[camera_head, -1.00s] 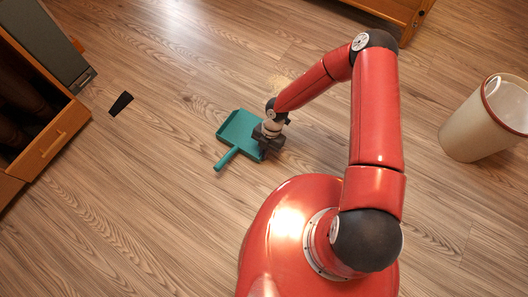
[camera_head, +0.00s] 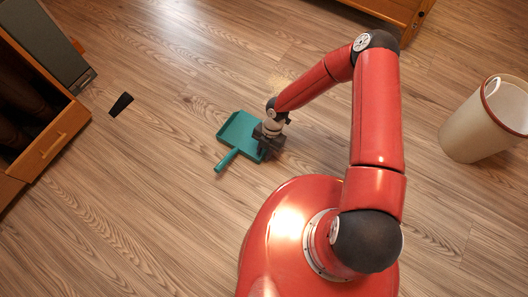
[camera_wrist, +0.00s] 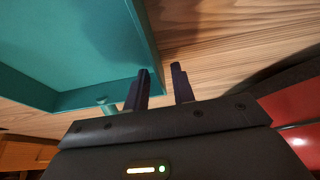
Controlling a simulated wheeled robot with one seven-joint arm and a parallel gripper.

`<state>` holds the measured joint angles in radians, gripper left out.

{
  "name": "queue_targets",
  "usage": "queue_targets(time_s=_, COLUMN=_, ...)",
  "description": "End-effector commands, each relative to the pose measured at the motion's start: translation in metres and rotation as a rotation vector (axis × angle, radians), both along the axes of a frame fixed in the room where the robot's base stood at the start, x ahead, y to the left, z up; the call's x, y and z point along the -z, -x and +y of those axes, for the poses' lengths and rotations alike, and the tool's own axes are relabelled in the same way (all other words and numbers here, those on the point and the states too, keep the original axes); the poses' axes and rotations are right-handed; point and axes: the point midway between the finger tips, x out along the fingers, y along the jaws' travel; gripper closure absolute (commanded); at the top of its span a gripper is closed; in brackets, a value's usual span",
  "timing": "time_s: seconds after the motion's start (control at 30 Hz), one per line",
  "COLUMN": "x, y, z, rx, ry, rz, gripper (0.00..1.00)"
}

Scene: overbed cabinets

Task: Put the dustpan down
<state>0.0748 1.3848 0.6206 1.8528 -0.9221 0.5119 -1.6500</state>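The teal dustpan (camera_head: 238,132) is flat on or very close to the floor, its handle (camera_head: 227,160) pointing to the lower left in the head view. My gripper (camera_head: 263,148) is at its right side, pointing down. In the wrist view, my gripper's two fingers (camera_wrist: 160,86) stand apart, with floor showing between them. The dustpan (camera_wrist: 90,50) fills the upper left there. Its side wall reaches the left finger, and a gap shows before the right finger. Part of the dustpan's near corner is hidden behind the finger.
A small black object (camera_head: 121,104) lies on the floor at the left. A wooden cabinet with an open drawer (camera_head: 50,142) stands at the left edge. A cream bin (camera_head: 474,127) stands at the right. Floor around the dustpan is clear.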

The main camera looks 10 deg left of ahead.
Motion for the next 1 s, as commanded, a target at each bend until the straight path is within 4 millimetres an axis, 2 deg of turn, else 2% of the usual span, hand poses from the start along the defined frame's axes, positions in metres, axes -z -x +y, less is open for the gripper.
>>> queue_targets(time_s=0.4, x=-0.081, y=-0.031, z=-0.013, rx=0.001, ry=-0.001, rz=-0.003, gripper=0.75)
queue_targets(time_s=0.6, x=-0.1, y=-0.038, z=-0.016, rx=0.0, ry=0.0, rz=0.0, gripper=0.75)
queue_targets(time_s=0.87, x=-0.105, y=-0.04, z=-0.018, rx=0.004, ry=0.006, rz=-0.002, gripper=0.75)
queue_targets(time_s=0.97, x=-0.117, y=-0.047, z=-0.029, rx=0.049, ry=0.053, rz=-0.019, gripper=0.75)
queue_targets(time_s=1.0, x=-0.127, y=-0.051, z=-0.036, rx=0.083, ry=0.085, rz=-0.031, gripper=0.75)
